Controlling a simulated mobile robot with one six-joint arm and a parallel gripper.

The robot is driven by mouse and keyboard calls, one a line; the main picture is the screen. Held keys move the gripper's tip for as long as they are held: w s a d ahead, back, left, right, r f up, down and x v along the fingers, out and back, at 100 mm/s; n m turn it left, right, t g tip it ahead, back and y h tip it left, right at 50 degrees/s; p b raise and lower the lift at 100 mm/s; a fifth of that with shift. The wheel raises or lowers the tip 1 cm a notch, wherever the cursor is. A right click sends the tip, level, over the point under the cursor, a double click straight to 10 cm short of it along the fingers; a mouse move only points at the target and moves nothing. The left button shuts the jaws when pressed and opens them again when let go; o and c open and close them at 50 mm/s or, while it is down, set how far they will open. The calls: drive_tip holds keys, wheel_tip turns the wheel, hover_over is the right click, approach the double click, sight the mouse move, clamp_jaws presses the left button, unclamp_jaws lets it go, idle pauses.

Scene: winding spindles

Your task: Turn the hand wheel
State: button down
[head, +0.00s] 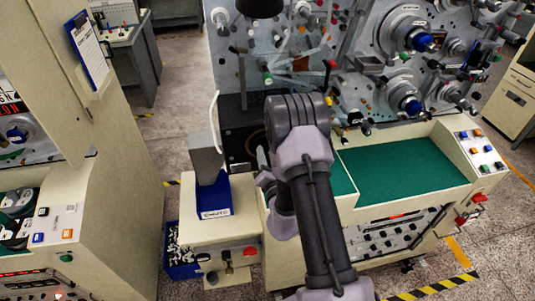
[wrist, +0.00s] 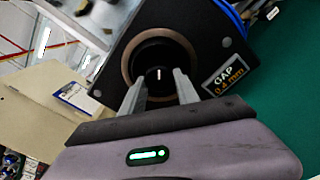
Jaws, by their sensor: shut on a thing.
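The hand wheel (wrist: 158,60) is a black round knob with a white mark, set inside a bronze-coloured ring on a dark panel (wrist: 125,55). My gripper (wrist: 160,76) has one finger on each side of the knob and is shut on it. In the head view the dark panel (head: 234,142) stands behind the small cream cabinet. My arm hides most of the wheel and my fingers there. A label reading "GAP 0.4 mm" (wrist: 225,77) is beside the wheel.
A green worktop (head: 405,168) lies right of my arm, with winding spindles (head: 405,35) on the machine behind it. A grey box-like part (head: 206,160) and a blue tray (head: 213,197) are to the left. Another cream machine (head: 115,200) stands further left.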

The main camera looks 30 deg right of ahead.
drive_tip(key=m+p, duration=0.1)
drive_tip(key=m, duration=0.1)
drive_tip(key=m+p, duration=0.1)
drive_tip(key=m, duration=0.2)
drive_tip(key=shift+r+m, duration=0.2)
drive_tip(key=shift+m, duration=0.1)
drive_tip(key=m+p, duration=0.1)
drive_tip(key=m, duration=0.3)
drive_tip(key=shift+r+m+p, duration=0.1)
drive_tip(key=shift+m+p, duration=0.25)
drive_tip(key=shift+m, duration=0.05)
drive_tip(key=c, duration=0.9)
unclamp_jaws()
drive_tip(key=shift+w, duration=0.1)
